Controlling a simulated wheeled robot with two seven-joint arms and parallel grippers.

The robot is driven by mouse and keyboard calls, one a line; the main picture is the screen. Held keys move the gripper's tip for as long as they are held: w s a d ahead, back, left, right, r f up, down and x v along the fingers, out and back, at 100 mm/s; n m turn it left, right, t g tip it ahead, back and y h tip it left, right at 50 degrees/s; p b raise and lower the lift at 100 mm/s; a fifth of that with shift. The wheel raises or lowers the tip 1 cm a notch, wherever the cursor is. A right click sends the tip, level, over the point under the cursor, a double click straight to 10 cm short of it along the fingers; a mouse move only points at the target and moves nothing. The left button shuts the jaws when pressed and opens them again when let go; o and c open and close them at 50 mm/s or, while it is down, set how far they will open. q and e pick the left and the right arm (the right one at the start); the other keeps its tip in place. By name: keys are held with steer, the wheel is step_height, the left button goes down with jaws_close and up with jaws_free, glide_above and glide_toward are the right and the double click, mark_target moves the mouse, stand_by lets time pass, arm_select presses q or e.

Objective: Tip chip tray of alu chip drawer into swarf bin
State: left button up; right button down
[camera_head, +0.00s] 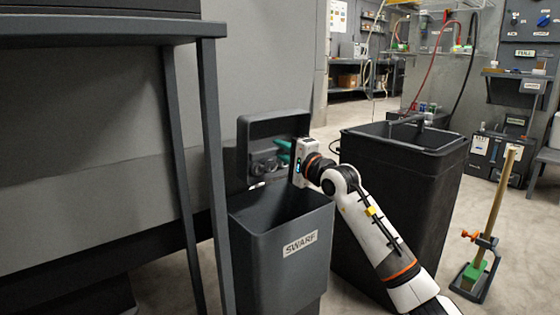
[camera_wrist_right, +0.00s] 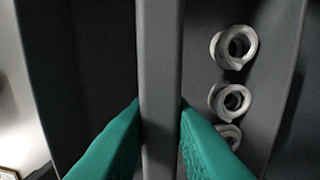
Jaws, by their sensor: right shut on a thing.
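The chip tray (camera_head: 275,128) is a dark grey shallow tray, turned steeply on its side above the back of the swarf bin (camera_head: 290,247). Its open face is towards the head camera. Several grey ring-like chips (camera_head: 265,163) show in its lower part. My right gripper (camera_head: 283,151) has teal fingers and is shut on the tray's wall. In the right wrist view the fingers (camera_wrist_right: 160,125) pinch the grey wall (camera_wrist_right: 160,60), with curled chips (camera_wrist_right: 233,47) to the right. A small pale piece shows at the tray's lower edge. The bin's inside bottom is hidden. My left gripper is out of view.
A larger black bin (camera_head: 400,200) stands right of the swarf bin, behind my right arm. A dark table frame (camera_head: 212,150) stands close on the left. A stand with a wooden handle (camera_head: 497,200) is on the floor at right.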

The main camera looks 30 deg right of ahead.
steer(key=shift+s+f+t+b, duration=0.25)
steer(key=shift+s+t+b, duration=0.4)
steer(key=shift+b, duration=0.95)
steer(key=shift+s+f+t+b, duration=0.35)
steer(key=shift+t+b, duration=0.5)
steer(key=shift+b, duration=0.7)
steer(key=shift+s+d+r+t, duration=0.1)
steer(key=shift+s+t, duration=0.45)
steer(key=shift+t, duration=0.15)
